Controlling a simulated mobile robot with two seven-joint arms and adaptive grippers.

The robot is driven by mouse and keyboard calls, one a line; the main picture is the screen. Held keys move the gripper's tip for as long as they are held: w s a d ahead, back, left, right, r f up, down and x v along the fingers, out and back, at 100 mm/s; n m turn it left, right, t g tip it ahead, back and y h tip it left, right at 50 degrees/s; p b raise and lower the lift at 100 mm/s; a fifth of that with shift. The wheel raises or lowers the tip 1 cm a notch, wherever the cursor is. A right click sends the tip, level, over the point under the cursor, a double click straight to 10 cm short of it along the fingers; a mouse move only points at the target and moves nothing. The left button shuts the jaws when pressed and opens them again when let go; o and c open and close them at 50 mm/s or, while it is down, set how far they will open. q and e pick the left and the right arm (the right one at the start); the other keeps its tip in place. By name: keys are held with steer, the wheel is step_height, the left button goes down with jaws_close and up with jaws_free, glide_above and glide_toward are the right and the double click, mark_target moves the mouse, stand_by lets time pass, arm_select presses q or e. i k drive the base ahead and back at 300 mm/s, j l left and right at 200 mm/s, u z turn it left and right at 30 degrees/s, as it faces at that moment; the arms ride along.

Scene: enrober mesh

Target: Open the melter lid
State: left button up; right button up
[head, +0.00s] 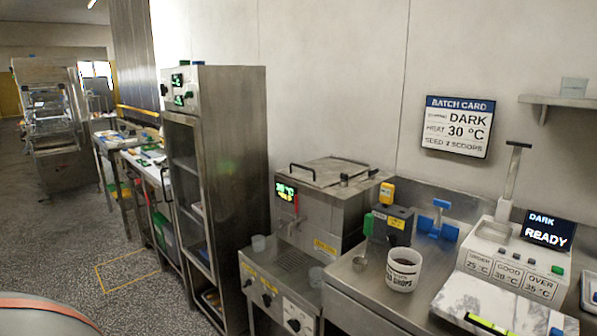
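The melter (325,215) is a steel box against the wall, in the middle of the head view. It has a green-lit display (286,191) and a small tap on its front. Its flat steel lid (328,171) lies shut on top. Dark bar handles (303,170) show at the lid's left and back edges, and a small dark knob stands near its right side. Neither of my grippers is in view.
A tall steel cabinet (236,150) stands close on the left of the melter. A white tub (403,270), a dark box (391,226) and a blue tool (437,222) sit on the right counter. A panel reading READY (548,230) is farther right.

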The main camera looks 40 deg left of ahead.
mark_target(323, 173)
steer(key=u, duration=1.05)
steer(key=i+j+z, duration=0.1)
steer(key=z, duration=0.3)
steer(key=j+z, duration=0.1)
steer(key=z, duration=0.3)
steer(key=i+j+z, duration=0.1)
steer(key=z, duration=0.25)
steer(key=j+z, duration=0.25)
steer(key=j, duration=0.25)
steer(key=i+j+z, duration=0.1)
steer(key=j+z, duration=0.2)
steer(key=j, duration=0.2)
steer(key=j+z, duration=0.1)
steer(key=j, duration=1.4)
